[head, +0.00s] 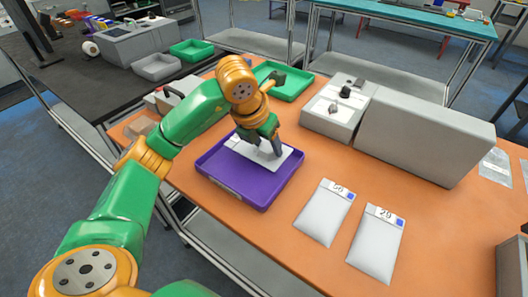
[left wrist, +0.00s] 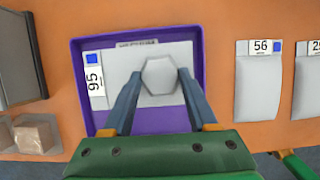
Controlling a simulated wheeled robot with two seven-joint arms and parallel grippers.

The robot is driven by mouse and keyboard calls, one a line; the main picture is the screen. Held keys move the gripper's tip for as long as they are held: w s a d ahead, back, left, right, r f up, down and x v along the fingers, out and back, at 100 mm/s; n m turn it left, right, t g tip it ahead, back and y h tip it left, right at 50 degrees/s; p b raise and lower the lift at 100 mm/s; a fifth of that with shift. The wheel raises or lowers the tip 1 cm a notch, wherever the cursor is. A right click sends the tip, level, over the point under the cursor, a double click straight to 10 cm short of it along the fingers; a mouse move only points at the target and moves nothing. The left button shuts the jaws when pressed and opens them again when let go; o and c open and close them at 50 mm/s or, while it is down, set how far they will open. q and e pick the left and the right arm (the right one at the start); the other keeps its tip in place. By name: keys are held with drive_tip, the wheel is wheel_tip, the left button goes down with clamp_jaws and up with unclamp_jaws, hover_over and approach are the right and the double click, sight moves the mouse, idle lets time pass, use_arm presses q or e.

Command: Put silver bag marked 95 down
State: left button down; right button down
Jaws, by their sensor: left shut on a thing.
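The silver bag marked 95 (head: 270,158) is in my left gripper, over the purple tray (head: 258,193). In the left wrist view the bag (left wrist: 120,92) lies within the outline of the tray (left wrist: 83,48), its 95 label at the left. My left gripper (head: 272,148) points down, its fingers (left wrist: 158,90) on either side of a pale hexagonal raised part in the bag's middle. I cannot tell whether the bag touches the tray floor.
Silver bags marked 56 (head: 322,212) and 29 (head: 376,246) lie on the orange table (head: 225,225) right of the tray. A grey scanner machine (head: 420,135) stands behind them. A green tray (head: 285,82) is at the back.

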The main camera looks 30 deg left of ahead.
sight(263, 147)
use_arm(q)
drive_tip(key=f, duration=0.1)
drive_tip(key=f+p, duration=0.1)
drive_tip(key=f, duration=0.1)
drive_tip(key=shift+w+a+f, duration=0.3)
drive_tip(key=shift+a+f, duration=0.05)
drive_tip(key=shift+f, duration=0.45)
drive_tip(key=shift+c, duration=1)
unclamp_jaws()
drive_tip(key=shift+r, duration=0.6)
drive_tip(key=v, duration=1.1)
drive_tip(key=shift+s, duration=0.25)
